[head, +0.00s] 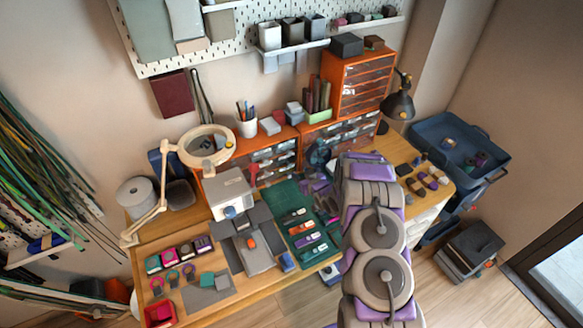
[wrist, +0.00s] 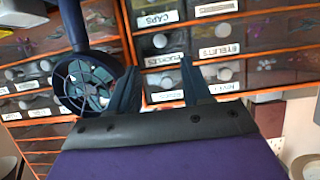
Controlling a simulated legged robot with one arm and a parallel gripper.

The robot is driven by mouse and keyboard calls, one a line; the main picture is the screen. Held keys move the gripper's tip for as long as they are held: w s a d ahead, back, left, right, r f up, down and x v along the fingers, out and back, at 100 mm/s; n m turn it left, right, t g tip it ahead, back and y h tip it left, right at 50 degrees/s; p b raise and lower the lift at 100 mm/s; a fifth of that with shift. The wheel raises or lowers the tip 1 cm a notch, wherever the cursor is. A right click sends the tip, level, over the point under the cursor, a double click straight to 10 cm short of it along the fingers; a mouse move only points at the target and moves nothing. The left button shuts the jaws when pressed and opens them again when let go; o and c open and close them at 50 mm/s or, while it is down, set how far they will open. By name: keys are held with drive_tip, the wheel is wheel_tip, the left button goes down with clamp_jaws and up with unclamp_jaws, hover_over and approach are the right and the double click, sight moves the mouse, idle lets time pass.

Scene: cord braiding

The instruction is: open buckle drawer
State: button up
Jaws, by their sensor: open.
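The buckle drawer (wrist: 163,59) is in the wrist view, a dark translucent front with a white label reading BUCKLES and a pale round knob (wrist: 160,40). It looks shut, flush with its neighbours in the orange-framed cabinet. My gripper (wrist: 158,76) is open, its two dark fingers pointing at the drawer fronts, one on each side of the label column. Nothing shows between the fingers. I cannot tell how far the tips are from the knob. In the head view the cabinet (head: 352,132) stands at the back of the bench, and my arm hides the gripper.
A dark blue fan (wrist: 90,85) stands close beside the left finger. Neighbouring drawers include one labelled EYELETS (wrist: 217,50). In the head view, a magnifier lamp (head: 205,146) and a grey machine (head: 232,190) stand left. A green mat (head: 290,195) with tools lies in front.

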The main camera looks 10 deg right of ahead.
sight(290, 165)
drive_tip(key=shift+b+x, duration=0.3)
drive_tip(key=shift+x, duration=4.55)
clamp_jaws()
